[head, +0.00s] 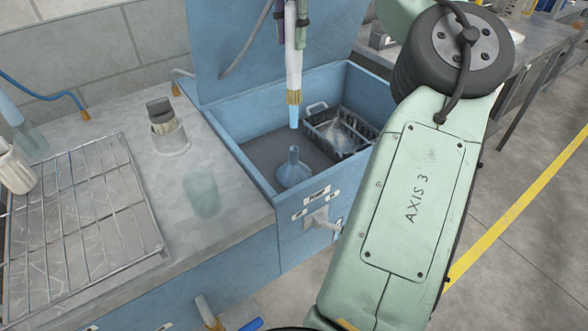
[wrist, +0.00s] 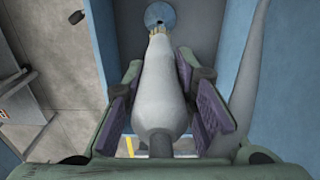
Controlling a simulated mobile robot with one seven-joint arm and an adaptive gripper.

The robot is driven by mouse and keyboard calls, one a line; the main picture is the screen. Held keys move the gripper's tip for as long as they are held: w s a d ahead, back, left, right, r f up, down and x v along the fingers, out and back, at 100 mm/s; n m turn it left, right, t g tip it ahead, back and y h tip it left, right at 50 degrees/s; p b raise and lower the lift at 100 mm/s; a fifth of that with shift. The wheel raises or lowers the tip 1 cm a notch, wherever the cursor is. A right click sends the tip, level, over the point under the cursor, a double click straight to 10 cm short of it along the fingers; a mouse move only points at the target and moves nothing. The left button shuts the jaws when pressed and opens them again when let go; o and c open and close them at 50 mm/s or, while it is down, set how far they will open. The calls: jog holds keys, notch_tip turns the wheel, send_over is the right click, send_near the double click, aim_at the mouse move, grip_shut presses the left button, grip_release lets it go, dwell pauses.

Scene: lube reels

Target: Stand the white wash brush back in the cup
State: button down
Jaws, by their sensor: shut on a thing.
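My gripper (head: 290,36) is shut on the white wash brush (head: 293,68), which hangs nearly upright over the blue sink, tan bristles down. In the wrist view, the purple pads of my gripper (wrist: 160,90) close on both sides of the brush's white handle (wrist: 158,85). The bristles point away toward a round blue part with a dark hole. A translucent greenish cup (head: 202,192) stands on the counter left of the sink, apart from the brush. It looks empty. I cannot tell whether it is the task's cup.
The sink (head: 239,159) holds a blue funnel (head: 293,168) and a dark basket (head: 340,132). A light blue tube (head: 294,116) shows just under the bristles. A clear holder (head: 170,145) with pale and dark contents stands behind the cup. A wire rack (head: 80,210) covers the left counter.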

jog(key=shift+a, duration=0.1)
jog(key=s+a+b, duration=0.2)
jog(key=s+a, duration=1.4)
jog(key=s, duration=0.5)
jog(key=shift+a, duration=0.3)
jog(key=shift+f, duration=0.1)
dwell(0.3)
notch_tip(320, 180, down, 8)
jog(key=b, duration=0.4)
jog(key=shift+b, duration=0.3)
jog(key=shift+f+b, duration=0.3)
jog(key=shift+f, duration=0.35)
jog(key=c, duration=1.2)
grip_release()
jog(key=shift+c, duration=0.2)
